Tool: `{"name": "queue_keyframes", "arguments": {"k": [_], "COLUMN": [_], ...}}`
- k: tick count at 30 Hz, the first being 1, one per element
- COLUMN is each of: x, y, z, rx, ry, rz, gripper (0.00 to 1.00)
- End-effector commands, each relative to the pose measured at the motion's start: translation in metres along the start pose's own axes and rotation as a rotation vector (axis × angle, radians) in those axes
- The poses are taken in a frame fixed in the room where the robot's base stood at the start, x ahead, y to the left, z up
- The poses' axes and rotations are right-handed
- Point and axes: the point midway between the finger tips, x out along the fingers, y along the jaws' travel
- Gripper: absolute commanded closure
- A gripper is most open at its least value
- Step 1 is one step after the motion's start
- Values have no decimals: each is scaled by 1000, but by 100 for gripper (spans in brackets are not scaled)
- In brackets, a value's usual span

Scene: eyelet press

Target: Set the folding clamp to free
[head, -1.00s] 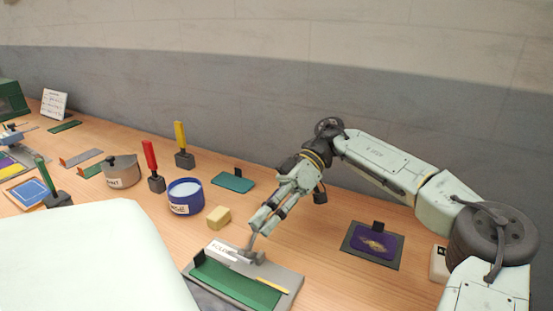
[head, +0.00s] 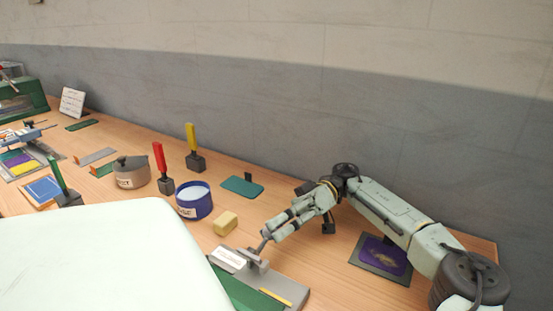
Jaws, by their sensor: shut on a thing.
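The folding clamp is a grey flat device (head: 293,288) with a green plate (head: 240,292) on it, at the bottom centre of the head view. A white label (head: 229,257), too small to read, sits at its far end. A short grey lever (head: 261,246) stands up beside the label. My gripper (head: 267,235) is shut on this lever and reaches it from the upper right. The fingers hide the lever's tip. The clamp's near part is cut off by the frame and by a pale surface in front.
A purple pad (head: 382,253) lies right, under my arm. Bare wood lies behind the clamp.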

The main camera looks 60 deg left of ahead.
Motion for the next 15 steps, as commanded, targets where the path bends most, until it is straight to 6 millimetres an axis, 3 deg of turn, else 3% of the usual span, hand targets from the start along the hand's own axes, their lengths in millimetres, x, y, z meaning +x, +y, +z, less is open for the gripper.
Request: {"name": "queue_keyframes", "arguments": {"k": [7,8,15], "x": [-1,-1,0], "y": [0,0,0], "z": [1,1,1], "rx": [2,2,1], "ry": [2,2,1], "rz": [2,2,1], "gripper": [100,76,60]}}
